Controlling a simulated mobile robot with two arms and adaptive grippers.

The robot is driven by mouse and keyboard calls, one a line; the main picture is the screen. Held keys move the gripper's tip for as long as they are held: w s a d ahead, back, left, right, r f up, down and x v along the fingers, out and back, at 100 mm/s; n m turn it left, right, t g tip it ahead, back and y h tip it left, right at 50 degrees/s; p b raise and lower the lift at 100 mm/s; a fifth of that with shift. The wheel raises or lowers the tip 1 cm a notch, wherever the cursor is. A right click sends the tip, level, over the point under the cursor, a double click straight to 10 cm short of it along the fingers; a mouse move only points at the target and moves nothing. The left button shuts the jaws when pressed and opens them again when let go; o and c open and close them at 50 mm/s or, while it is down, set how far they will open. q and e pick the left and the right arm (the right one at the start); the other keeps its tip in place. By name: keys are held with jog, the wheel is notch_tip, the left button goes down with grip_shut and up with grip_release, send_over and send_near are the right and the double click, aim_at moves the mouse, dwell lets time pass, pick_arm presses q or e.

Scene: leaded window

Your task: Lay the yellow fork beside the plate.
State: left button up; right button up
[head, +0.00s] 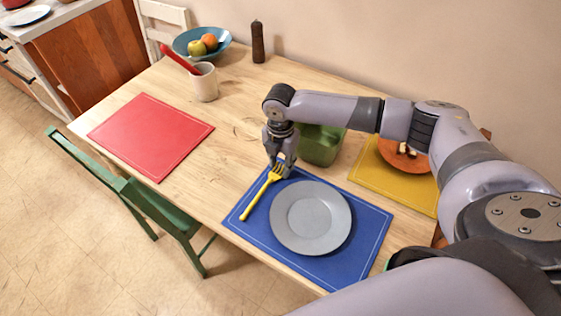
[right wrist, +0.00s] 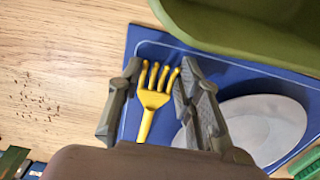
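The yellow fork (head: 261,195) lies on the blue placemat (head: 364,251), just left of the grey plate (head: 310,217) and apart from it. Its tines point to the back, and it also shows in the right wrist view (right wrist: 154,98). My right gripper (head: 281,167) is over the tine end. In the right wrist view its fingers (right wrist: 160,70) stand apart on either side of the fork, with gaps showing. The end of the handle is hidden there by the gripper body. My left gripper is not in view.
A green container (head: 321,146) stands just behind the blue mat, close to my right gripper. A yellow mat (head: 372,172) with an orange plate (head: 397,151) is at the right. A red mat (head: 150,134), a cup (head: 205,84) and a blue bowl (head: 185,47) are farther left.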

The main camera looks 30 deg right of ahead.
jog(key=o, duration=0.4)
jog(key=shift+r, duration=0.1)
notch_tip(320, 180, up, 12)
jog(key=shift+b, duration=0.3)
jog(key=shift+a, duration=0.1)
dwell(0.6)
